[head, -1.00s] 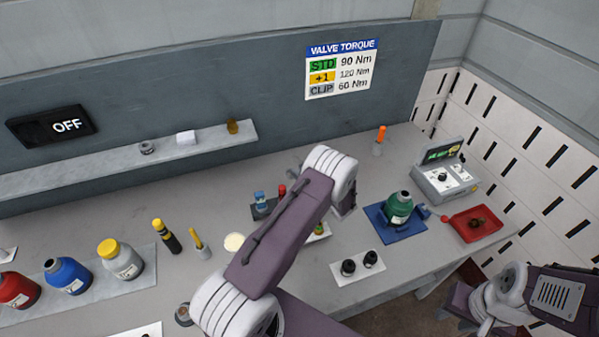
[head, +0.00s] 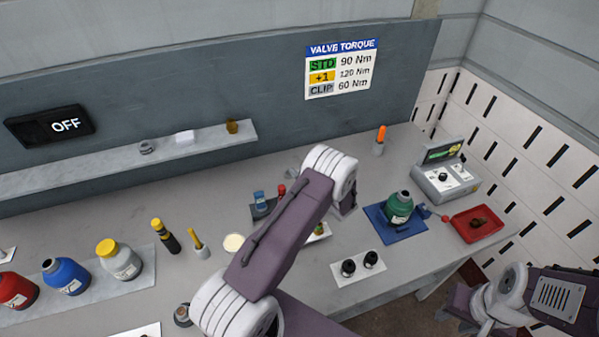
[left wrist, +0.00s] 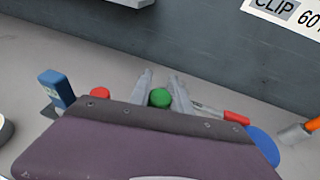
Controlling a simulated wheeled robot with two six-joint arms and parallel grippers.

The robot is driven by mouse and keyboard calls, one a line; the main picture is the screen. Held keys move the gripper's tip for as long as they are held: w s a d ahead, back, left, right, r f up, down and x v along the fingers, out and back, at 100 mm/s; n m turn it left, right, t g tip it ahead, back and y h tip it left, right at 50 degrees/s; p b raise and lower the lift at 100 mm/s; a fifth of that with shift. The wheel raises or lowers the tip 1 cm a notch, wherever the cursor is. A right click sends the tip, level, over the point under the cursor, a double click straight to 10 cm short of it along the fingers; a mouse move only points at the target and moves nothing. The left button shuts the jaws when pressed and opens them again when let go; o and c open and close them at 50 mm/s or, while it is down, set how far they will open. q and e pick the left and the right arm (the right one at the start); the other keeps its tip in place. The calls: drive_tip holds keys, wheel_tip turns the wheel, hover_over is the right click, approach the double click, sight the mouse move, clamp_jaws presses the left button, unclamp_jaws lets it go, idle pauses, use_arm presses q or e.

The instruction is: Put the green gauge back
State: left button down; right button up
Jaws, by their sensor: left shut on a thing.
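The green gauge (left wrist: 160,97) shows as a round green end between the two fingers of my left gripper (left wrist: 162,86) in the left wrist view. The fingers are shut on it. A dark holder (head: 262,211) stands on the table left of my left arm in the head view, with a blue piece (head: 259,198) and a red-topped piece (head: 282,189) at it. In the left wrist view the blue piece (left wrist: 57,87) and a round red end (left wrist: 99,93) are left of the fingers. My left arm hides part of the holder area.
A white plate (head: 345,278) with two black knobs lies in front. An orange-topped tool (head: 380,140) stands behind. Several bottles line the left.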

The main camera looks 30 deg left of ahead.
use_arm(q)
drive_tip(key=shift+f, duration=0.1)
drive_tip(key=shift+f+b, duration=0.3)
drive_tip(key=shift+b, duration=0.15)
drive_tip(key=shift+f+b, duration=1.35)
drive_tip(key=shift+b, duration=0.05)
drive_tip(key=c, duration=1.1)
unclamp_jaws()
drive_tip(key=shift+r, duration=0.1)
wheel_tip(320, 180, up, 6)
drive_tip(key=p, duration=0.3)
drive_tip(key=shift+p, duration=0.3)
